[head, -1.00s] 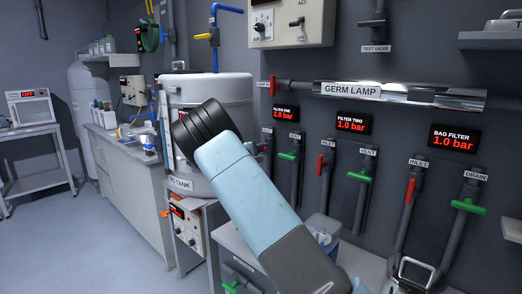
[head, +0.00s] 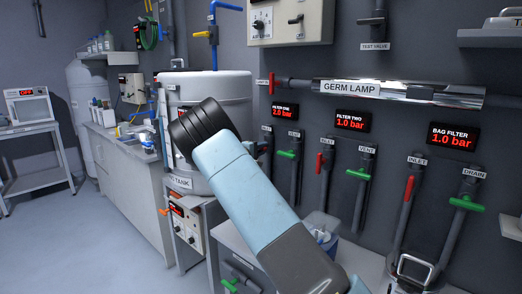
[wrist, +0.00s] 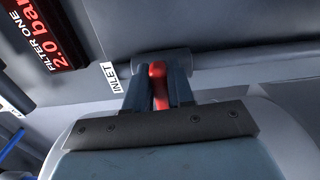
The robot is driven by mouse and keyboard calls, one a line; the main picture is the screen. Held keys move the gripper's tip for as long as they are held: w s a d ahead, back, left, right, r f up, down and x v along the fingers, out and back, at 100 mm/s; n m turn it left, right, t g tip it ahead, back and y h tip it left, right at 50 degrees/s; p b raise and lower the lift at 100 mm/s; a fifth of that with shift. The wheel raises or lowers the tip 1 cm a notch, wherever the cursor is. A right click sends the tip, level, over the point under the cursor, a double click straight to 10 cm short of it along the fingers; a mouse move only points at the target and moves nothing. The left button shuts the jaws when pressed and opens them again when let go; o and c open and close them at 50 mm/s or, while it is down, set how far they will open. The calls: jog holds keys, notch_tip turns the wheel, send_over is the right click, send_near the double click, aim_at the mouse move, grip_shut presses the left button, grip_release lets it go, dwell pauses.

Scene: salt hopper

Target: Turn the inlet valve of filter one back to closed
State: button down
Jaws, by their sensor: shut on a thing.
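The red handle (wrist: 158,72) of filter one's inlet valve lies between the two fingers of my gripper (wrist: 159,92) in the wrist view. The fingers are shut on it. The handle appears to lie across the grey pipe (wrist: 250,59) there. The INLET label (wrist: 116,77) is beside it, and the filter one display (wrist: 50,38) reads 2.0 bar. In the head view the filter one display (head: 285,111) also reads 2.0 bar.
Filter one's green vent handle (head: 287,154) is close to the right of the inlet. Filter two's red inlet handle (head: 319,163) and green vent handle (head: 358,175) stand further right. The white tank (head: 225,97) is behind my arm. The germ lamp (head: 415,93) runs above.

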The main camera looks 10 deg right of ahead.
jog(key=c, duration=1.3)
grip_release()
jog(key=shift+s+d+f, duration=0.1)
jog(key=shift+d+f, duration=0.1)
jog(key=shift+f, duration=0.05)
jog(key=shift+c, duration=0.2)
jog(key=shift+o, duration=1.3)
jog(key=shift+a+r, duration=0.1)
jog(key=shift+a, duration=0.1)
jog(key=v, duration=1.3)
jog(key=shift+a, duration=0.2)
jog(key=shift+s, duration=0.15)
